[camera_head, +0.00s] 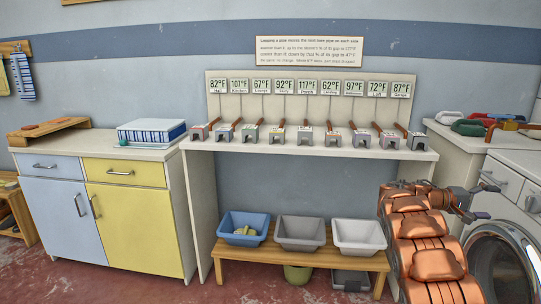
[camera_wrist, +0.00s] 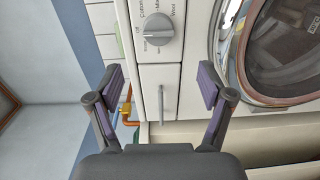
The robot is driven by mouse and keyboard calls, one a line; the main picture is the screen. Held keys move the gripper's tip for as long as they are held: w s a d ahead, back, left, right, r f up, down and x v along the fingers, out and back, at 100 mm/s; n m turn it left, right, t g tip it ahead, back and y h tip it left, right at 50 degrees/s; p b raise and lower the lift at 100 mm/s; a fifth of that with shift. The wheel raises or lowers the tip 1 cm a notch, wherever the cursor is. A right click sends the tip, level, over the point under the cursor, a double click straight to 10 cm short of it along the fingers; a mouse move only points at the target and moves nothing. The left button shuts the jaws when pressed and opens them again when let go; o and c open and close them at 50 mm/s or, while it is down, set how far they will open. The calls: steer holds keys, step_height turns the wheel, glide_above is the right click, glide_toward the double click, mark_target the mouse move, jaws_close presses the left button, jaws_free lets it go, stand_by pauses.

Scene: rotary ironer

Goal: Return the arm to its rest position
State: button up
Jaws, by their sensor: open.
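My copper-coloured arm stands folded at the lower right of the head view. My gripper (camera_head: 472,203) is at its top right end, in front of the white washing machine (camera_head: 507,188). In the wrist view my gripper (camera_wrist: 160,84) has its two purple-grey fingers wide apart, with nothing between them. Behind the gap are the machine's front, a grey dial (camera_wrist: 158,29) and a small handle (camera_wrist: 161,104). The round door (camera_wrist: 285,45) is at the upper right of the wrist view. Whether the gripper touches the machine cannot be told.
A white bench (camera_head: 300,149) carries a row of grey clamps under temperature cards. A low wooden bench (camera_head: 290,259) holds three bins, left of my arm. A blue and yellow cabinet (camera_head: 125,172) stands at left. Red floor (camera_head: 120,285) is clear in front.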

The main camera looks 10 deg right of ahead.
steer(key=s+a+f+n+t+y, duration=0.1)
steer(key=s+a+f+y, duration=0.4)
steer(key=s+a, duration=1)
steer(key=s+a+f+n+t+y, duration=0.1)
steer(key=s+a+f+y, duration=0.2)
steer(key=s+a+y, duration=1.15)
steer(key=s+a+f+n+h, duration=0.1)
steer(key=s+a+f+h, duration=0.45)
steer(key=a, duration=1.95)
steer(key=s+r+t+y+p, duration=0.1)
steer(key=s+r+y+p, duration=0.2)
steer(key=r+p, duration=1.7)
step_height(320, 180, up, 3)
steer(key=shift+r+p, duration=0.15)
steer(key=shift+p, duration=0.2)
steer(key=shift+c, duration=0.3)
